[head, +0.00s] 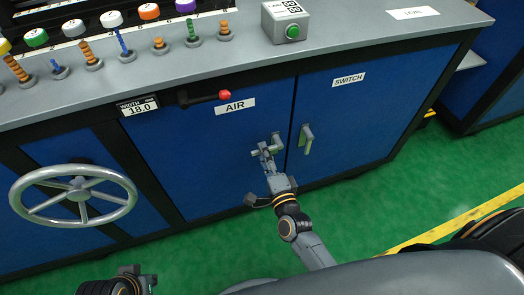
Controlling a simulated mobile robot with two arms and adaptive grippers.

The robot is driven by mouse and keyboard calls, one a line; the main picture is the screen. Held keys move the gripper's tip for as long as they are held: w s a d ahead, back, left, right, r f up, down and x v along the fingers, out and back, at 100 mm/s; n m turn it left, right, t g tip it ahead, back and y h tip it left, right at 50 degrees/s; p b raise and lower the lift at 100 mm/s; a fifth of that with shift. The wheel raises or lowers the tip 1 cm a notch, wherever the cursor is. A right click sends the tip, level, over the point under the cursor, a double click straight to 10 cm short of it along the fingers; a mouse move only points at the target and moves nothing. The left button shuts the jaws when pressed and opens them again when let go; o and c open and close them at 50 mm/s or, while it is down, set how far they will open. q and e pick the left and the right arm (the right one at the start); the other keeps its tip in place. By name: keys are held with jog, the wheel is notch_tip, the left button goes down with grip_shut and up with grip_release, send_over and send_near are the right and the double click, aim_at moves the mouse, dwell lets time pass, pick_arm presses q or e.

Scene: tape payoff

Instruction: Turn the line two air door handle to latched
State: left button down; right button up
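The blue AIR door (210,150) is in the middle of the cabinet front in the head view, under its AIR label (235,106). Its small grey handle (277,139) is near the door's right edge and is mostly hidden by my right gripper. My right gripper (264,149) is at this handle, fingers pointing up to it; whether it touches or grips it is too small to tell. My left gripper (138,275) is low at the left, far from the door, and its fingers are unclear.
The SWITCH door (350,115) is on the right, with a pale upright handle (306,138) close to my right gripper. A black lever with a red knob (225,95) sticks out above the AIR door. A grey handwheel (75,195) stands out at the left. Green floor is clear in front.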

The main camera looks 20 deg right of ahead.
jog(key=shift+w, duration=1)
pick_arm(q)
jog(key=shift+s+r, duration=0.15)
jog(key=shift+r, duration=0.4)
pick_arm(e)
grip_shut()
